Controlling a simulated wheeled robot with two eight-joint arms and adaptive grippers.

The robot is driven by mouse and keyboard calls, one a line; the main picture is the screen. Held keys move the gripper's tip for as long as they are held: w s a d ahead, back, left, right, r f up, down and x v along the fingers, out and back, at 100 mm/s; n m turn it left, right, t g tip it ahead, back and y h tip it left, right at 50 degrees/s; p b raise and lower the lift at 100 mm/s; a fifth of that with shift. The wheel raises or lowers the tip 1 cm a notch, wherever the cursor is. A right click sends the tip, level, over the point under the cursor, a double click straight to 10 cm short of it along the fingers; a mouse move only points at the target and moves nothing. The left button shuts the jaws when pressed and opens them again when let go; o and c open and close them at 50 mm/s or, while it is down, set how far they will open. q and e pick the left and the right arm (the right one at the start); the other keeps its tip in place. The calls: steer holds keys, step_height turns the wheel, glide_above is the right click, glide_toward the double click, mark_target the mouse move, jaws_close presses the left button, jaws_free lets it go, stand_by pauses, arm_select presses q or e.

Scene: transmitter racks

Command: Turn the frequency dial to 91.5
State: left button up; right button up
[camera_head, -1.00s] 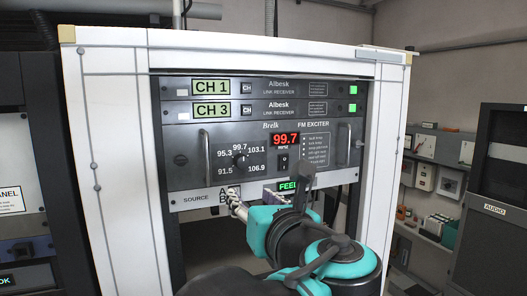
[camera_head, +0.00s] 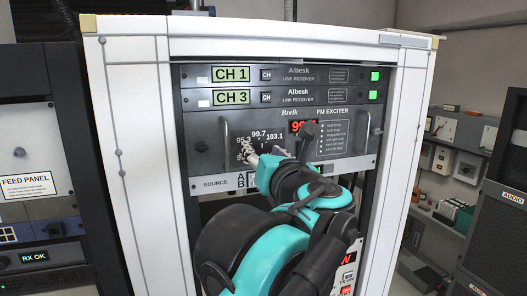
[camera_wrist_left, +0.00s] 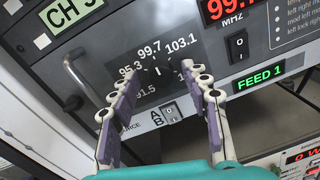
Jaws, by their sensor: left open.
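The dark frequency dial (camera_wrist_left: 156,70) sits on the FM exciter panel (camera_head: 206,150) in the left wrist view. White labels 95.3, 99.7 and 103.1 ring it, and 91.5 is partly covered. In the head view the dial is hidden behind my gripper. My left gripper (camera_head: 262,154) is in front of the dial. In the left wrist view its two fingers (camera_wrist_left: 157,92) are spread on either side of the dial's lower part; I cannot tell if they touch it. The red display (camera_wrist_left: 224,8) starts with 99; its end is cut off. My right gripper is not in view.
Below the dial are a source A/B switch (camera_wrist_left: 170,112) and a green FEED 1 display (camera_wrist_left: 259,79). A rocker switch (camera_wrist_left: 237,45) stands to the right. A metal handle (camera_head: 226,135) projects left of the dial. Two link receivers (camera_head: 300,84) sit above.

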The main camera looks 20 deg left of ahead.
arm_select(q)
steer(key=shift+d, duration=0.1)
jaws_close()
steer(key=shift+n, duration=0.3)
steer(key=n, duration=0.4)
steer(key=shift+n, duration=0.4)
steer(key=n, duration=0.4)
steer(key=shift+n+y, duration=0.3)
steer(key=n, duration=0.3)
steer(key=shift+n, duration=0.4)
steer(key=n, duration=0.4)
steer(key=shift+f+y, duration=0.1)
steer(key=shift+y, duration=0.2)
steer(key=n, duration=0.7)
steer(key=shift+y, duration=0.3)
